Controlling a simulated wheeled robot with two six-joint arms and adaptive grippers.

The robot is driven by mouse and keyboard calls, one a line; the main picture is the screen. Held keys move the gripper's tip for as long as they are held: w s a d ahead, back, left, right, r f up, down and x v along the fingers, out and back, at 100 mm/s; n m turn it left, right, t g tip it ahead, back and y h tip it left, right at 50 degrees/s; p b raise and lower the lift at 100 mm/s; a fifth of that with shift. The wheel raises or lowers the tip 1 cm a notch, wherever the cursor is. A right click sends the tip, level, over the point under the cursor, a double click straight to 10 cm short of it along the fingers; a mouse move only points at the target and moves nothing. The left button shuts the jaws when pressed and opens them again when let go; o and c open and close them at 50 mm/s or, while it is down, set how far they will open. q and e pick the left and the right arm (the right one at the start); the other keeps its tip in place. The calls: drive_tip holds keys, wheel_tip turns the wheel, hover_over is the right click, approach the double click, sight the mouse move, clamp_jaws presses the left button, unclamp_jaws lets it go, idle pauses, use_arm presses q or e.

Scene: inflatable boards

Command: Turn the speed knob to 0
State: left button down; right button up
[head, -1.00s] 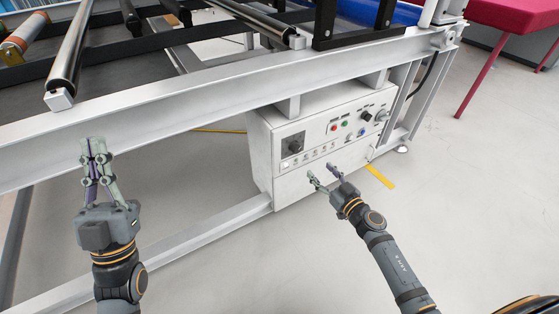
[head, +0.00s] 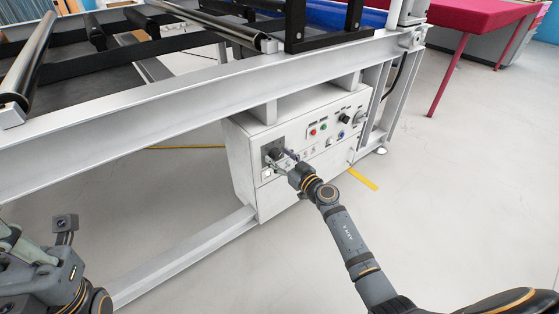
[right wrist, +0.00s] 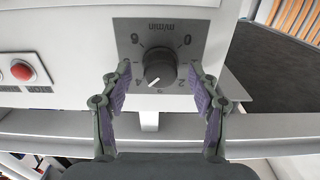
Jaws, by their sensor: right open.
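The speed knob (right wrist: 160,68) is black and round, on a dark square dial plate (right wrist: 160,28) that appears upside down in the right wrist view. Its white pointer line points down and left, between the 2 and the 4, nearer the 4. The 0 is at the upper right. My right gripper (right wrist: 159,73) is open, with one finger on each side of the knob and gaps between. In the head view, my right gripper (head: 283,161) is at the dial plate (head: 273,150) and partly covers it. My left gripper (head: 12,240) is at the lower left, partly cut off.
The white control box (head: 243,160) carries buttons and other knobs right of the dial. A red button (right wrist: 22,71) shows in the right wrist view. The grey machine frame (head: 120,118) runs above the box. Open floor (head: 450,190) lies to the right.

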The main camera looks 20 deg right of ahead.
drive_tip(key=shift+w+a, duration=0.1)
drive_tip(key=shift+w, duration=0.05)
drive_tip(key=c, duration=1.1)
drive_tip(key=shift+c, duration=0.3)
drive_tip(key=shift+r, duration=0.1)
